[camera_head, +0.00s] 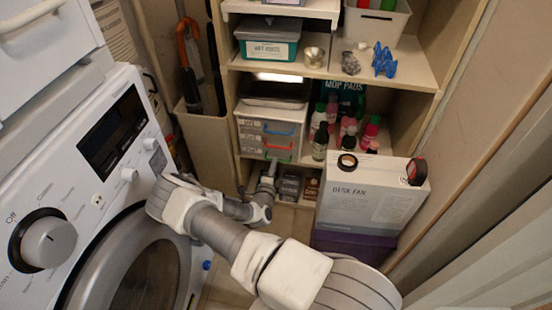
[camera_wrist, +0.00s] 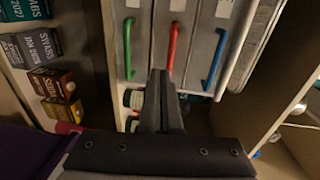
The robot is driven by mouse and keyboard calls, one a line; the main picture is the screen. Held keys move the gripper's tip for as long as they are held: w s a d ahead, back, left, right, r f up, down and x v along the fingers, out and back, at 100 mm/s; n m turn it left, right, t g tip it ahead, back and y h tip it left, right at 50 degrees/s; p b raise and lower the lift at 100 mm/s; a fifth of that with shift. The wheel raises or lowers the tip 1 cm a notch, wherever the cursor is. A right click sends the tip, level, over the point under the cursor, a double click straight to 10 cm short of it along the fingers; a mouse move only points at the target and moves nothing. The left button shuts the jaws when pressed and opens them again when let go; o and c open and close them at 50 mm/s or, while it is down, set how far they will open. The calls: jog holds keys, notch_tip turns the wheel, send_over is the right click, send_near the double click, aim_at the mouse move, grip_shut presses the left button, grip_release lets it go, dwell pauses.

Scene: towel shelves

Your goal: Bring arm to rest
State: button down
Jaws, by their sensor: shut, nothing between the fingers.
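My gripper (camera_head: 270,170) is in front of the lower shelves, just below the drawer unit (camera_head: 249,133). My arm bends in front of the washing machine and reaches back to the right towards the shelves. In the wrist view my gripper (camera_wrist: 158,76) has its dark fingers together with nothing between them. The fingertips point towards the drawer unit with green (camera_wrist: 128,48), red (camera_wrist: 175,46) and blue (camera_wrist: 215,56) handles. I cannot tell whether they touch it.
The washing machine (camera_head: 60,185) fills the left. A desk fan box (camera_head: 372,205) stands on the right, near my arm. Small bottles (camera_head: 350,132) stand beside the drawers. Small boxes (camera_wrist: 50,83) are at the left in the wrist view. A wall (camera_head: 500,140) closes the right side.

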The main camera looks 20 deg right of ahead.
jog(key=p+v, duration=0.2)
jog(key=v, duration=0.7)
jog(key=s+d+r+m+g+h, duration=0.2)
jog(key=r+m+g, duration=0.4)
jog(key=r+m, duration=0.5)
jog(key=s+d+r+m+g+h, duration=0.25)
jog(key=r+m+g, duration=0.25)
jog(key=r+m, duration=0.65)
jog(key=s+a+r+m+t+y, duration=0.2)
jog(key=s+a+r+m+y, duration=0.45)
jog(key=s+r+m, duration=0.45)
jog(key=s+a+r+m+t+y, duration=0.1)
jog(key=s+a+r+m+y, duration=0.65)
jog(key=r+m, duration=0.55)
notch_tip(320, 180, up, 20)
jog(key=s+d+p, duration=0.1)
jog(key=p, duration=1.9)
jog(key=shift+s+r, duration=0.15)
jog(key=shift+s, duration=0.25)
